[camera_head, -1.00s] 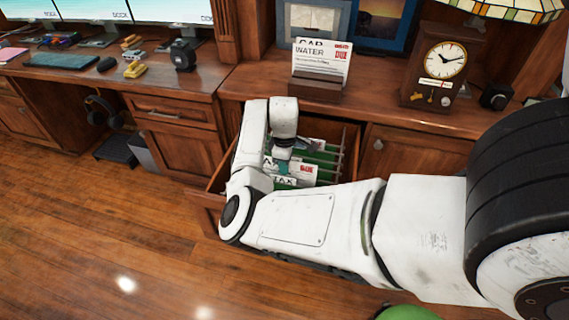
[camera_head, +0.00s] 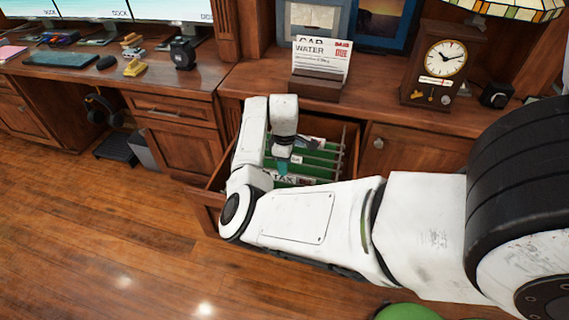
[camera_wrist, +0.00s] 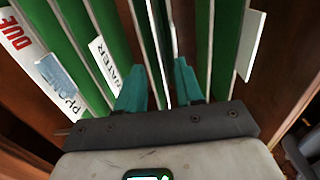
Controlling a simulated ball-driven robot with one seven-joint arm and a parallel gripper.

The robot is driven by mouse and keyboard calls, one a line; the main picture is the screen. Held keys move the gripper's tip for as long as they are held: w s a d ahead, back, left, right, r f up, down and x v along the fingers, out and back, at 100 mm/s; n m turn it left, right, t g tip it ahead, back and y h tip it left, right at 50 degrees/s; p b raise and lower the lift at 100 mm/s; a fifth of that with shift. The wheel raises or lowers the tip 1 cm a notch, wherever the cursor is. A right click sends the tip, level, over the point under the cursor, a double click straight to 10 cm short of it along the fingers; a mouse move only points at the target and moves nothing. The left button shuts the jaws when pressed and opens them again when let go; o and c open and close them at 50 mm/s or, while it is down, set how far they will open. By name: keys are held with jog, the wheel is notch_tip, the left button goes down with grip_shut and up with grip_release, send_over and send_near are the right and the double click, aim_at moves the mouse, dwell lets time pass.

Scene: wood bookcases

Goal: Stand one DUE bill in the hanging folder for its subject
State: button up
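My gripper (camera_wrist: 160,72) is down among the green hanging folders in the open drawer. Its teal fingers are apart, with thin pale sheet or folder edges running between them. I cannot tell which edge is a bill. In the wrist view, a white sheet with a red DUE mark (camera_wrist: 18,38) stands at the left. Near it are the PHONE label (camera_wrist: 62,92) and the WATER label (camera_wrist: 104,62). In the head view, the TAX label (camera_head: 283,178) shows at the drawer's front, and my arm partly hides the folders. More bills (camera_head: 320,62) stand in a wooden holder (camera_head: 315,88) on the counter.
The drawer's wooden walls (camera_head: 350,150) stand close around the folders. A clock (camera_head: 437,65) stands right of the bill holder. A desk with screens, a keyboard (camera_head: 60,60) and small items is at the left. The floor in front is clear.

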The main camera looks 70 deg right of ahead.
notch_tip(320, 180, up, 11)
jog(key=p, duration=0.1)
jog(key=shift+f, duration=0.2)
dwell(0.7)
jog(key=s+a+f+p, duration=0.1)
jog(key=s+a, duration=0.3)
jog(key=a, duration=0.6)
jog(key=s+a+f+p, duration=0.2)
jog(key=s+a, duration=0.2)
jog(key=a, duration=0.7)
jog(key=s+a+f+m+t+p, duration=0.1)
jog(key=s+a, duration=0.3)
jog(key=a, duration=0.7)
jog(key=shift+f+p, duration=0.35)
jog(key=shift+f, duration=0.25)
jog(key=shift+d, duration=0.1)
